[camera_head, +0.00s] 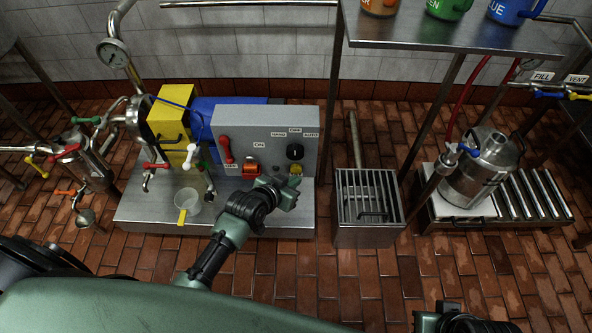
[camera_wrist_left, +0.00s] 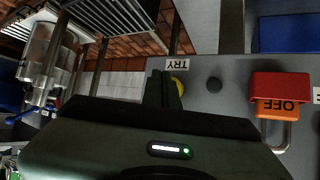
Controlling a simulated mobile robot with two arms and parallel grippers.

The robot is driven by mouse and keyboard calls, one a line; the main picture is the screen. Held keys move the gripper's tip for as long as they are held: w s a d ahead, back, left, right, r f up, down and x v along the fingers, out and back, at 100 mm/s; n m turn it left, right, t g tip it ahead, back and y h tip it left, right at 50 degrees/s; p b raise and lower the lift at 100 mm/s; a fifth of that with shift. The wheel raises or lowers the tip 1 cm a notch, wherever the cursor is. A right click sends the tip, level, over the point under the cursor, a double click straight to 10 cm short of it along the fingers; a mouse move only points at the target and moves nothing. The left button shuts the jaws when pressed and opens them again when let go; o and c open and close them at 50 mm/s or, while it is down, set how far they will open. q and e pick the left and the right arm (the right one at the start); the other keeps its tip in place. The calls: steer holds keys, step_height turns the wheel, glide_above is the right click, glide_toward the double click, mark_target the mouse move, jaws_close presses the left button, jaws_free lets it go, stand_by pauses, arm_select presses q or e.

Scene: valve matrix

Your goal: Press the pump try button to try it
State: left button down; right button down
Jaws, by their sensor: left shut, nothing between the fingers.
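The grey pump control box (camera_head: 270,125) stands on a steel base and carries a yellow button (camera_head: 295,169) low on its right side. In the left wrist view the yellow button (camera_wrist_left: 178,85) shows beside a TRY label (camera_wrist_left: 178,65), partly hidden by my fingers. My left gripper (camera_head: 293,184) is shut and empty, with its fingertips right at the button. I cannot tell if they touch it. A dark part of my right arm (camera_head: 452,319) shows at the bottom right edge; its fingers are not clear.
A red and orange switch (camera_head: 251,170) marked OFF sits left of the button, and a black selector knob (camera_head: 295,151) sits above it. A red lever (camera_head: 225,149) is on the box's left. A grated steel bin (camera_head: 368,225) stands to the right.

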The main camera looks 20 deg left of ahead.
arm_select(q)
steer(key=shift+w+a, duration=0.1)
steer(key=shift+w, duration=0.3)
arm_select(e)
steer(key=shift+f, duration=0.25)
arm_select(q)
steer(key=shift+w+a, duration=0.15)
steer(key=shift+w, duration=0.35)
arm_select(e)
steer(key=shift+w+r, duration=0.1)
steer(key=shift+r, duration=0.05)
stand_by(0.4)
arm_select(q)
steer(key=shift+s+r+p, duration=0.1)
steer(key=shift+s+p, duration=0.05)
steer(key=shift+p, duration=0.25)
arm_select(e)
steer(key=shift+w, duration=0.1)
arm_select(q)
steer(key=shift+s+d+p, duration=0.25)
steer(key=shift+s+p, duration=0.35)
steer(key=shift+s, duration=0.15)
arm_select(e)
steer(key=x, duration=0.5)
steer(key=shift+s+a+f, duration=0.15)
steer(key=shift+s+f, duration=0.1)
steer(key=shift+f, duration=0.2)
